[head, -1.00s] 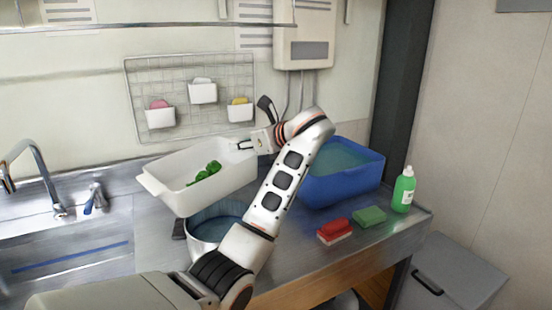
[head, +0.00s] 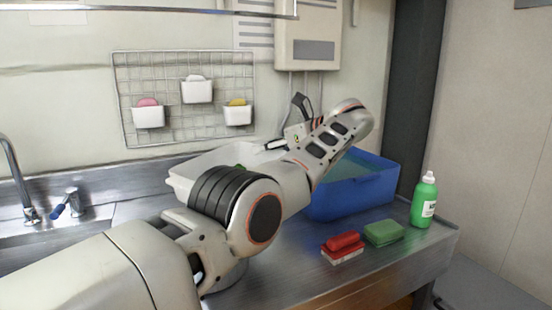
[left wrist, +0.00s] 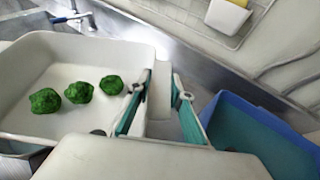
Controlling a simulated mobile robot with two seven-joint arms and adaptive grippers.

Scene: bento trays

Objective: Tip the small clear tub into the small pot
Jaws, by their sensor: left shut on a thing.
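A white, opaque tub (head: 190,170) stands on the counter behind my left arm, which hides much of it in the head view. In the left wrist view the tub (left wrist: 115,55) holds 3 green lumps that look like broccoli. My left gripper (head: 275,146) is at the tub's right end. In the left wrist view its fingers (left wrist: 162,88) are shut on either side of the tub's white end lip. No clear tub shows. A metal pot (head: 230,280) is almost wholly hidden under my left arm. My right gripper is out of view.
A blue basin (head: 350,195) of liquid stands right of the tub. A red sponge (head: 342,243), a green sponge (head: 384,233) and a green bottle (head: 425,202) are near the counter's right end. A tap (head: 20,185) is at left; a wire rack (head: 180,125) hangs behind.

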